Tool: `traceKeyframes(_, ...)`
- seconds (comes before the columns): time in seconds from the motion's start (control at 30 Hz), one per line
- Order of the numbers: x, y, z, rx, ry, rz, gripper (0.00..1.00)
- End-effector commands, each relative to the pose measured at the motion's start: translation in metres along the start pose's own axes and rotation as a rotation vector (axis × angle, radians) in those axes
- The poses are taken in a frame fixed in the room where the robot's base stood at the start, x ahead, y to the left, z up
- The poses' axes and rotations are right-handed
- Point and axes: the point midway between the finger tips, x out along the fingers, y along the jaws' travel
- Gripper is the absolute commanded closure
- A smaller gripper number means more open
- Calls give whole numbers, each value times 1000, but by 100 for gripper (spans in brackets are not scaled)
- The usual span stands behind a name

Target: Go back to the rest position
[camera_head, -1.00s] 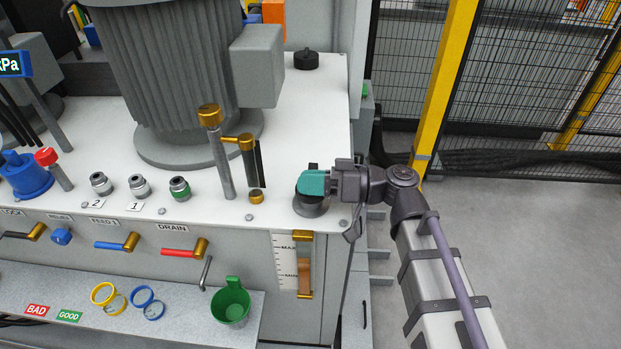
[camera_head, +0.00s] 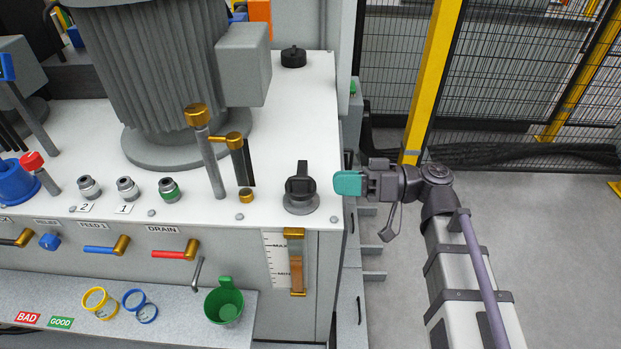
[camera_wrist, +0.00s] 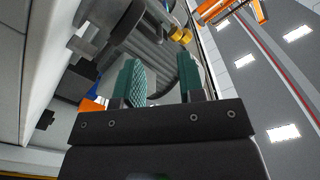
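My gripper (camera_head: 348,184) has teal fingers and is at the right edge of the white machine top (camera_head: 300,110), just right of the black-handled knob (camera_head: 301,187). It is apart from the knob. In the wrist view the two teal fingers of my gripper (camera_wrist: 162,82) stand apart with nothing between them. The knob sits on a round grey base with its handle upright.
A sight gauge (camera_head: 297,262), a green cup (camera_head: 224,304) and yellow (camera_head: 98,301) and blue rings (camera_head: 134,299) are at the machine's front. A yellow post (camera_head: 433,85) and mesh fence stand behind. Grey floor (camera_head: 560,240) is free at right.

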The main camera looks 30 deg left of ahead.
Motion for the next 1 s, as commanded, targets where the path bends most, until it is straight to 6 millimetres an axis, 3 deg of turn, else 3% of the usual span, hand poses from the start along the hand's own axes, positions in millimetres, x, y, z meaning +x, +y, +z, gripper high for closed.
traceKeyframes(0.1,-18,1,-2,-1,4,1,64)
traceKeyframes(0.2,-24,1,-3,-2,4,-2,64)
traceKeyframes(0.67,-24,2,-4,52,5,0,64)
traceKeyframes(0.77,-25,16,20,241,-107,114,64)
traceKeyframes(0.83,-37,27,52,408,-227,281,64)
traceKeyframes(0.87,-50,33,68,487,-273,380,64)
traceKeyframes(1.0,-148,45,139,816,-403,916,64)
